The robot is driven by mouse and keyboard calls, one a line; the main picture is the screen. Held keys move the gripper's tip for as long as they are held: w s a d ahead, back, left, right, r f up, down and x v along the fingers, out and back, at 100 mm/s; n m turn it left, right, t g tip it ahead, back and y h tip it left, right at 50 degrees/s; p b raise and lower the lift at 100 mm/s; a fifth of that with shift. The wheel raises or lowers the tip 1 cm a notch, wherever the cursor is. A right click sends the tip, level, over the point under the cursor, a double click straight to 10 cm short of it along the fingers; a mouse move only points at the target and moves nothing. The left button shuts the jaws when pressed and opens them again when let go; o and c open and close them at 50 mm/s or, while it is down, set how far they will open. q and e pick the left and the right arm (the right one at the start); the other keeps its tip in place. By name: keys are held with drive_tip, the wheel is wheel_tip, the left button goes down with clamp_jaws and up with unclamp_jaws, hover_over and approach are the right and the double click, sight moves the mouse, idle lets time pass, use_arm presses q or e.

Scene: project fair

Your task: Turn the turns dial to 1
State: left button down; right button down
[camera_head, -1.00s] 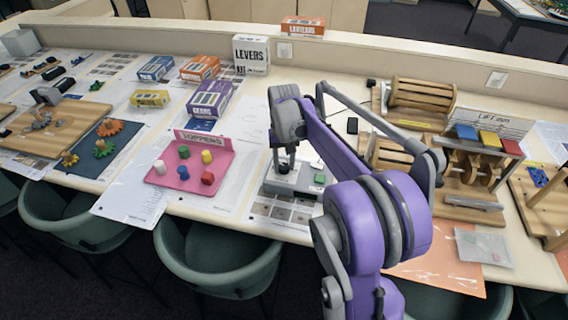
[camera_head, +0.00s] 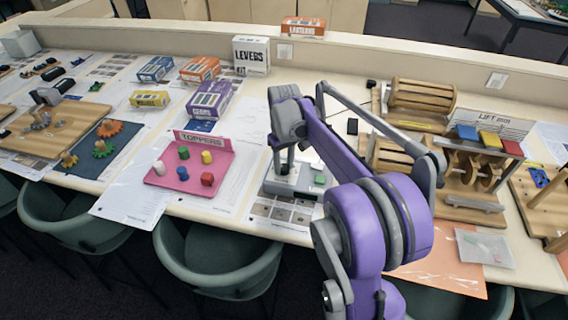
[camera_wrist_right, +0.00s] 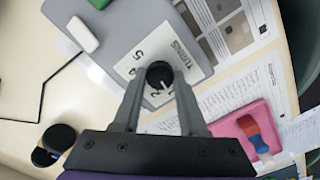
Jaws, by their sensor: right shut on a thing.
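The turns dial is a black round knob (camera_wrist_right: 159,75) on a white plate (camera_wrist_right: 139,54) printed "TURNS" with several numbers around the knob. The plate sits on a grey box (camera_head: 269,188) on the table in the head view. My right gripper (camera_wrist_right: 158,82) reaches down over the box, and its two fingers are shut on the knob, one on each side. Some of the numbers are hidden by the fingers, and I cannot tell which one the knob points at. In the head view my right arm hides part of the box. My left gripper is not in view.
A green button (camera_head: 320,180) is on the same box. A pink tray (camera_head: 160,180) with several coloured pegs stands to its left. Wooden machines (camera_head: 470,180) stand to the right. Printed sheets lie around the box, and green chairs (camera_head: 215,262) line the table's front edge.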

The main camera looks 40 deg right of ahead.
sight(284, 167)
drive_tip(key=shift+c, duration=2.2)
unclamp_jaws()
drive_tip(key=shift+r, duration=0.15)
wheel_tip(284, 167, up, 11)
drive_tip(key=shift+f+p, duration=0.2)
drive_tip(key=shift+p, duration=0.1)
